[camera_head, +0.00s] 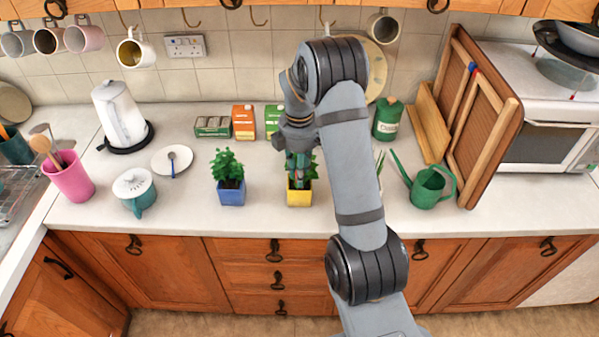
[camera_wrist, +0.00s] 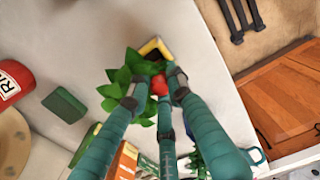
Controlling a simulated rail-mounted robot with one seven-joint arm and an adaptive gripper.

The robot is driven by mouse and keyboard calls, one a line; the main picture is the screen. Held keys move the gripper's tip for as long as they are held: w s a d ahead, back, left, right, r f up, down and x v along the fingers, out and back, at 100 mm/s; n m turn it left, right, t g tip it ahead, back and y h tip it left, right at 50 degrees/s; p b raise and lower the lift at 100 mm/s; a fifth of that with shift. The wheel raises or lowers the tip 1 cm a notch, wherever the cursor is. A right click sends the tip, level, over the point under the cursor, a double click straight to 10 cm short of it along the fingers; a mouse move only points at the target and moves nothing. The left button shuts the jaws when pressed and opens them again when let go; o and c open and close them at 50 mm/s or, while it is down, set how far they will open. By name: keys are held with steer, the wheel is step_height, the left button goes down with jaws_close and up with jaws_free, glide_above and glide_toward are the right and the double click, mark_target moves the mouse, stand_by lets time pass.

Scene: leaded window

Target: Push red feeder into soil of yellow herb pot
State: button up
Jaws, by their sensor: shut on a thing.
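The yellow herb pot (camera_head: 299,197) stands on the worktop with a leafy green herb in it. Its yellow rim (camera_wrist: 155,47) also shows in the wrist view, partly covered by leaves. My gripper (camera_head: 299,180) is directly over this pot, pointing down among the leaves. In the wrist view its teal fingers (camera_wrist: 157,88) are closed on the red feeder (camera_wrist: 159,85), whose red top shows between the fingertips beside the foliage. The feeder's lower end is hidden, so I cannot tell whether it touches the soil. The feeder is not distinguishable in the head view.
A blue herb pot (camera_head: 231,197) stands left of the yellow one. A green watering can (camera_head: 430,188) is at the right, and tea boxes (camera_head: 243,121) and a green canister (camera_head: 387,120) stand behind. The worktop (camera_head: 265,225) in front is clear.

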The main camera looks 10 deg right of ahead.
steer(key=o, duration=0.9)
step_height(320, 180, up, 12)
stand_by(0.6)
step_height(320, 180, down, 12)
steer(key=shift+r, duration=0.1)
steer(key=shift+r+p, duration=0.35)
steer(key=shift+p, duration=0.15)
steer(key=shift+r, duration=0.1)
